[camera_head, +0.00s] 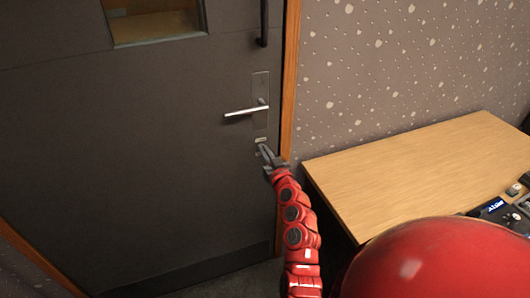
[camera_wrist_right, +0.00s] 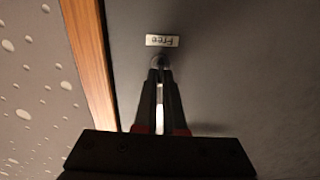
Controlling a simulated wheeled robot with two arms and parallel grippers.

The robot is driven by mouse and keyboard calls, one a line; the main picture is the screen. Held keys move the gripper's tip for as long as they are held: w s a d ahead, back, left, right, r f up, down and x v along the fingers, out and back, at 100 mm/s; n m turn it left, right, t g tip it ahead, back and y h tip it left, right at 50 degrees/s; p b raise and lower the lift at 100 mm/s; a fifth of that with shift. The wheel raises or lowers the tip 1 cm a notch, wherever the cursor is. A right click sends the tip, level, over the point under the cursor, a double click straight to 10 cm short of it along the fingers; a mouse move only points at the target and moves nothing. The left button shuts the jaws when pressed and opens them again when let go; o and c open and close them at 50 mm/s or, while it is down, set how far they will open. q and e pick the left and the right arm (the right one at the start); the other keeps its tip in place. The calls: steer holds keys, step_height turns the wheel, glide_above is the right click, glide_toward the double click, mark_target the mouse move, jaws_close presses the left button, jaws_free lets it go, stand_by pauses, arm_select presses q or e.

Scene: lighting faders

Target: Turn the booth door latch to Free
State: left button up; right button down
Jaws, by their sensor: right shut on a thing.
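The dark grey booth door (camera_head: 130,140) fills the left of the head view and looks shut. My right gripper (camera_head: 265,150) reaches the door below the lever handle (camera_head: 246,110). In the right wrist view the gripper (camera_wrist_right: 159,75) is shut on the latch (camera_wrist_right: 159,61), a small round-based turn piece mostly hidden between the fingers. A small label reading "Free" (camera_wrist_right: 162,41) sits on the door just beyond the fingertips, upside down in that view. My left gripper does not show.
A wooden door frame (camera_head: 291,70) runs beside the door, with a speckled wall (camera_head: 400,60) to its right. A wooden desk (camera_head: 420,165) stands at right with a control panel (camera_head: 495,207) on it. A dark vertical pull bar (camera_head: 264,22) is above the lever.

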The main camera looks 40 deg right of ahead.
steer(key=m, duration=0.3)
steer(key=m+b, duration=0.1)
steer(key=shift+d, duration=0.25)
steer(key=m, duration=0.9)
steer(key=f+m, duration=0.1)
steer(key=m, duration=0.3)
steer(key=shift+s+d, duration=0.1)
steer(key=shift+d, duration=0.15)
steer(key=shift+m, duration=0.5)
steer(key=c, duration=1)
jaws_free()
